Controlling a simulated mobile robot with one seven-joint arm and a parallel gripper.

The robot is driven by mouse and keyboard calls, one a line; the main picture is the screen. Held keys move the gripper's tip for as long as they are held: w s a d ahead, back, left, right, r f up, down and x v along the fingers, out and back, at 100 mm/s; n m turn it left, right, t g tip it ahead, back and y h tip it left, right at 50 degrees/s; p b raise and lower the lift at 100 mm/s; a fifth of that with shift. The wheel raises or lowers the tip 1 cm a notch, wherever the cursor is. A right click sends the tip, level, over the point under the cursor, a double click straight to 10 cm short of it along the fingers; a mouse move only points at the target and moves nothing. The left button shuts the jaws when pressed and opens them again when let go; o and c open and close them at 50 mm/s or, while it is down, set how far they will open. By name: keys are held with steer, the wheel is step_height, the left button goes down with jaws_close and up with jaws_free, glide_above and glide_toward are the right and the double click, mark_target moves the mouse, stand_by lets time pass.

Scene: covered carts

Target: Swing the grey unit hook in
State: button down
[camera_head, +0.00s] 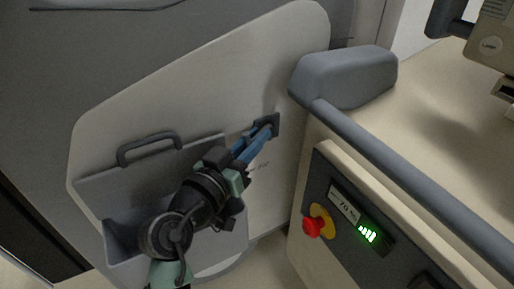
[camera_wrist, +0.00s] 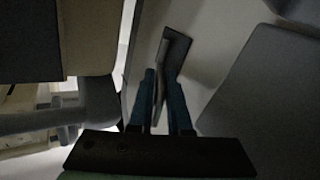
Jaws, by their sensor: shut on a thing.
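The hook (camera_head: 271,119) is a small dark grey piece on the face of the pale upright panel (camera_head: 285,50). In the head view my gripper (camera_head: 262,133) reaches up to it from the lower left, with its blue fingers at the hook. In the wrist view the hook (camera_wrist: 176,44) shows as a dark bent bar ahead of the fingertips, its near end running between them. My gripper (camera_wrist: 161,78) is shut on it. The fingers cover part of the hook, and I cannot tell its exact angle to the panel.
To the right are a cart's grey rail (camera_head: 410,180) with a thick end and a control panel with a red button (camera_head: 312,227). A device (camera_head: 490,45) stands at the upper right.

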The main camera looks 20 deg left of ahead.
steer(key=shift+d, duration=0.2)
steer(key=c, duration=0.9)
jaws_free()
steer(key=shift+s+a, duration=0.1)
steer(key=shift+s+a, duration=0.1)
steer(key=shift+s, duration=0.15)
steer(key=s+p, duration=0.1)
steer(key=s, duration=0.3)
steer(key=s+a+p, duration=0.1)
steer(key=s, duration=0.3)
steer(key=s+p, duration=0.1)
steer(key=s, duration=0.3)
steer(key=shift+s+a+p, duration=0.1)
steer(key=shift+a+p, duration=0.1)
steer(key=shift+p, duration=0.15)
